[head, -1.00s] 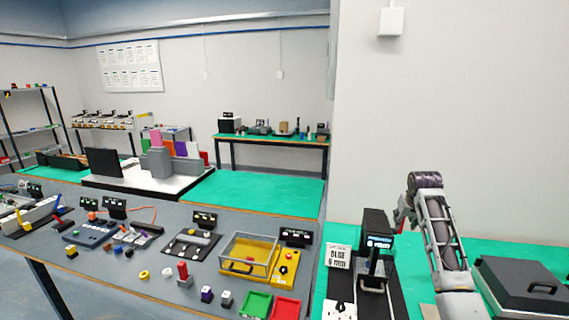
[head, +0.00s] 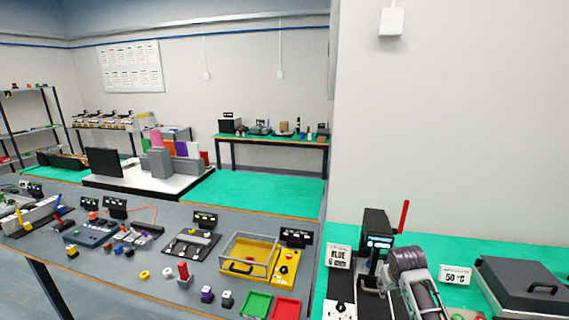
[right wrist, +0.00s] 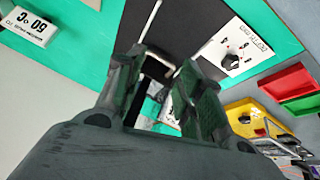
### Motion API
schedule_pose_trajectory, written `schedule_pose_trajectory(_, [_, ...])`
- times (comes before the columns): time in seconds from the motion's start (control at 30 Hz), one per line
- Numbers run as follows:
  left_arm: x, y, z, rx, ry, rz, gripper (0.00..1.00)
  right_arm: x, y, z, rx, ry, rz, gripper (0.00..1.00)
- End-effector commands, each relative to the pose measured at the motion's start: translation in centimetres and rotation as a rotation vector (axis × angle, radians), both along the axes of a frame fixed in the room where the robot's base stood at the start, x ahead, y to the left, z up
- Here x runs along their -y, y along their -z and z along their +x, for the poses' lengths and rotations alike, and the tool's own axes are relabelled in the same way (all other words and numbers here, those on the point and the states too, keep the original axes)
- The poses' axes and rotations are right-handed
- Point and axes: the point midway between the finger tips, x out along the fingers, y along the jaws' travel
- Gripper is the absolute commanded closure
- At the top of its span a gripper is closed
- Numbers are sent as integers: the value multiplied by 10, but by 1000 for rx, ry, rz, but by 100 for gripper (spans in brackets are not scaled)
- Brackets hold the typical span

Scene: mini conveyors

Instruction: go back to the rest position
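My right arm (head: 412,275) stands low at the right of the head view, in front of a black conveyor device with a small screen (head: 378,241). Its gripper is hidden there behind or below the arm. In the right wrist view the right gripper (right wrist: 165,88) shows two dark fingers set apart, with a gap between them and nothing seen held. My left gripper is not in view.
A red lever (head: 403,216) rises behind my right arm. A "50 °C" sign (head: 455,275) and a dark lidded box (head: 520,284) stand to its right, a "BLUE" sign (head: 339,257) to its left. The left table holds a yellow tray (head: 246,267) and red (head: 286,308) and green bins.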

Motion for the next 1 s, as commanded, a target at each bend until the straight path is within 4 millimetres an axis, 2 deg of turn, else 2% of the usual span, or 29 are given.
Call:
schedule_pose_trajectory(0.2, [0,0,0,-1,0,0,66,-19,26,-40,-23,-33,2,62])
schedule_pose_trajectory(0.5, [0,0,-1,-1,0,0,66,-45,50,-97,-47,-75,14,62])
schedule_pose_trajectory(1.0, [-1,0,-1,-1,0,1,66,-83,69,-194,-86,-133,53,62])
